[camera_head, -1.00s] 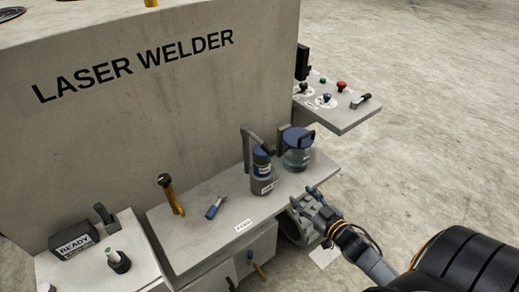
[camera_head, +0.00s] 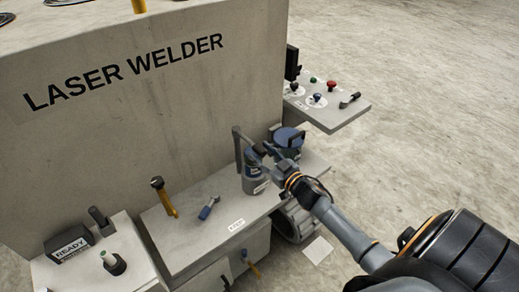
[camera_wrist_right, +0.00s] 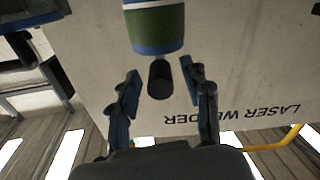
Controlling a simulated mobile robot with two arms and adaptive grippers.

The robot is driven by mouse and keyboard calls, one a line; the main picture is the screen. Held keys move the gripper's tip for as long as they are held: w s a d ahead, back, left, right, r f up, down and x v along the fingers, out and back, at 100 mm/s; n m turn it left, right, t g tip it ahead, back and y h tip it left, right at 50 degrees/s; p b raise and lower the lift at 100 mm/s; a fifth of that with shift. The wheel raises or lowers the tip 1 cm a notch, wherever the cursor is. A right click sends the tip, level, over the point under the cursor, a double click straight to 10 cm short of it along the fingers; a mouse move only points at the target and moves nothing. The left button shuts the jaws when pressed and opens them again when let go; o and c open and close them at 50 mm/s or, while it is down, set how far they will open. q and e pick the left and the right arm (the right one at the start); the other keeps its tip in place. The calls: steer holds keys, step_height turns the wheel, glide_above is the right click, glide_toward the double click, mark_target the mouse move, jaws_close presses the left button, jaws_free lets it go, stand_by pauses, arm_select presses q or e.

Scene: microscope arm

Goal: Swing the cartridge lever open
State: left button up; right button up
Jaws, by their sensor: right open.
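A grey and blue canister (camera_head: 255,182) with a white label stands upright on the bench shelf. A grey lever-like arm (camera_head: 238,146) rises beside it and bends over its top. A wider jar with a blue lid (camera_head: 291,134) stands to its right, partly hidden by my right gripper. My right gripper (camera_head: 268,152) is open at the canister's upper right. In the right wrist view, a short black knob (camera_wrist_right: 160,79) lies between its spread fingers, with clear gaps on both sides. A green, blue and white banded cylinder (camera_wrist_right: 156,25) is beyond it, cut off by the frame. My left gripper is not in view.
The laser welder wall (camera_head: 150,120) stands close behind the shelf (camera_head: 200,238). A yellow-handled tool (camera_head: 164,197) and a small blue tool (camera_head: 208,208) are to the left. A button panel (camera_head: 340,110) juts out at upper right. Open floor lies right.

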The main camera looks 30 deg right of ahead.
steer(key=shift+w, duration=0.7)
jaws_close()
